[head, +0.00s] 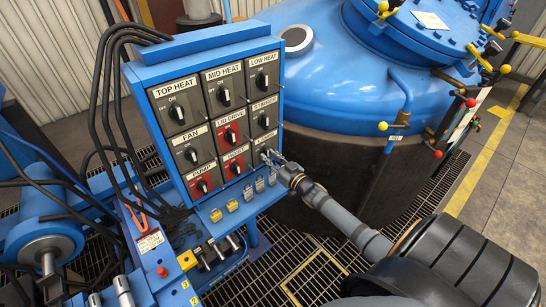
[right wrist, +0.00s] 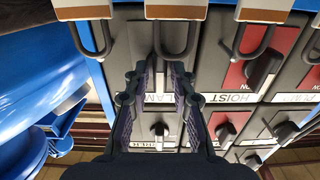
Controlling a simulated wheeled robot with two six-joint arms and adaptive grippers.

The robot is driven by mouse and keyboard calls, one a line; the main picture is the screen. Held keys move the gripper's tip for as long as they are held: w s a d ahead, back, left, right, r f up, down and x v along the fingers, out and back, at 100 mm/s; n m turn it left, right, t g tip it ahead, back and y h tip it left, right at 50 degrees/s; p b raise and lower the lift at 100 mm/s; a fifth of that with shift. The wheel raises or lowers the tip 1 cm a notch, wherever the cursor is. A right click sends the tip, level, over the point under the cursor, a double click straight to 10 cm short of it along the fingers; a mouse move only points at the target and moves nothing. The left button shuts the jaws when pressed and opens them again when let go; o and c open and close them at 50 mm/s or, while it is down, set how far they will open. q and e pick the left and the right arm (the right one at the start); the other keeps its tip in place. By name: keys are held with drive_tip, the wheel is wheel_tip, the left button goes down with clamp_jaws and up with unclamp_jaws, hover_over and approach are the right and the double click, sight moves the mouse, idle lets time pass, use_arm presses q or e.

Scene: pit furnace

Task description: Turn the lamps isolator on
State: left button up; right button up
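The blue isolator panel (head: 209,44) fills the middle left of the head view. The lamps isolator (head: 257,142) is its bottom right switch, with its label and knob largely covered by my right gripper (head: 270,157). In the right wrist view the panel is upside down, and a partly hidden label beginning "LAM" (right wrist: 158,99) shows between the fingers. My right gripper (right wrist: 160,82) reaches the panel face there, its fingers apart on both sides of the knob's place. The knob's angle and any finger contact cannot be made out. My left gripper is not in view.
The hoist isolator (head: 235,168) is beside the lamps switch, and the stirrer isolator (head: 264,121) is above it. Padlocks (head: 259,186) hang along the ledge below; their shackles (right wrist: 254,40) show close to the fingers. A large blue vessel (head: 335,75) stands behind, right of the panel.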

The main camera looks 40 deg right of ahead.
drive_tip(key=s, duration=1.2)
drive_tip(key=shift+d, duration=0.45)
drive_tip(key=shift+f, duration=0.15)
drive_tip(key=s+d+f+g+h, duration=0.1)
drive_tip(key=s+f+g, duration=0.3)
drive_tip(key=f, duration=0.6)
drive_tip(key=s+d+f+m+g+h, duration=0.1)
drive_tip(key=s+d+f+g, duration=0.1)
drive_tip(key=s+f, duration=0.65)
drive_tip(key=s+d+f+g+h, duration=0.1)
drive_tip(key=s+f+g, duration=0.15)
drive_tip(key=f, duration=1.05)
drive_tip(key=s+a+f+g, duration=0.2)
drive_tip(key=s+a+f, duration=0.2)
drive_tip(key=s, duration=0.3)
drive_tip(key=s+a+f+g, duration=0.3)
drive_tip(key=s+a+f, duration=0.2)
drive_tip(key=s+f, duration=0.1)
drive_tip(key=s+a+f+g+y, duration=0.1)
drive_tip(key=s+a+f+g, duration=0.2)
drive_tip(key=s, duration=0.6)
wheel_tip(320, 180, down, 2)
drive_tip(key=shift+a+n, duration=0.3)
drive_tip(key=shift+a, duration=0.9)
